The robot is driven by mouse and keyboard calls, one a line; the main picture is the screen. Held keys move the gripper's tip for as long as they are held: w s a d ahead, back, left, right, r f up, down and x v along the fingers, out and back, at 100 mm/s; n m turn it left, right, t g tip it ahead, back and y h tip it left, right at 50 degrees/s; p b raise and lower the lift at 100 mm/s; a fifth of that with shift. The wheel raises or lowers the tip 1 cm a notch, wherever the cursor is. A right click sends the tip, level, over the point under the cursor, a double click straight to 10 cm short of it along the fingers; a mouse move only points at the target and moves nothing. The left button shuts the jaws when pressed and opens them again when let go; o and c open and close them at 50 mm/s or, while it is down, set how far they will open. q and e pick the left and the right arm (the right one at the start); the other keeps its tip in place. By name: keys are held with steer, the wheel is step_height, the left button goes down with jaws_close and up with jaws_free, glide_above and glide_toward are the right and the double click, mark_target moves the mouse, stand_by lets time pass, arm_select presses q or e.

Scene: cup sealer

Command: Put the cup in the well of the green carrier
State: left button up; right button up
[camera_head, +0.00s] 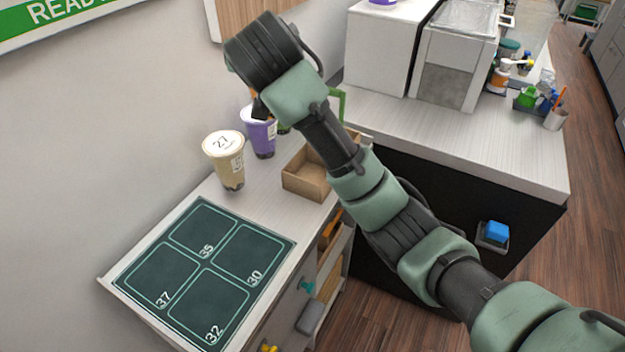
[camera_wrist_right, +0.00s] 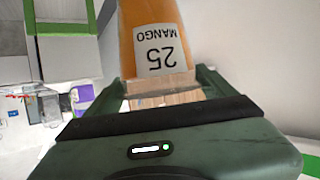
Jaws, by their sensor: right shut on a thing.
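My right gripper (camera_wrist_right: 160,92) is shut on an orange cup (camera_wrist_right: 155,45) with a white label reading "MANGO 25", upside down in the right wrist view. In the head view my right arm reaches to the upper left, and its wrist and links hide most of the held cup. A green edge (camera_head: 339,104) shows just behind the arm at the back of the counter; it looks like part of the green carrier. Its well is hidden by the arm. My left gripper is not in view.
A tan cup marked 27 (camera_head: 224,165) and a purple cup (camera_head: 262,138) stand on the counter by the wall. A cardboard box (camera_head: 303,180) is beside them. A dark mat (camera_head: 208,258) with numbered squares lies clear in front. A white machine (camera_head: 385,45) stands behind.

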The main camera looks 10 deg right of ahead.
steer(key=s+d+m+g+h, duration=0.1)
steer(key=s+d+m+h, duration=0.1)
steer(key=d+m+h, duration=0.5)
step_height(320, 180, down, 19)
steer(key=d+n+p, duration=0.1)
steer(key=d+p, duration=0.1)
steer(key=p, duration=0.2)
steer(key=shift+f+n+y+p, duration=0.15)
steer(key=shift+n+y+p, duration=0.15)
steer(key=shift+y+p, duration=0.1)
steer(key=shift+a+f, duration=0.1)
steer(key=o, duration=1.9)
steer(key=shift+s+f, duration=0.1)
steer(key=shift+o, duration=0.2)
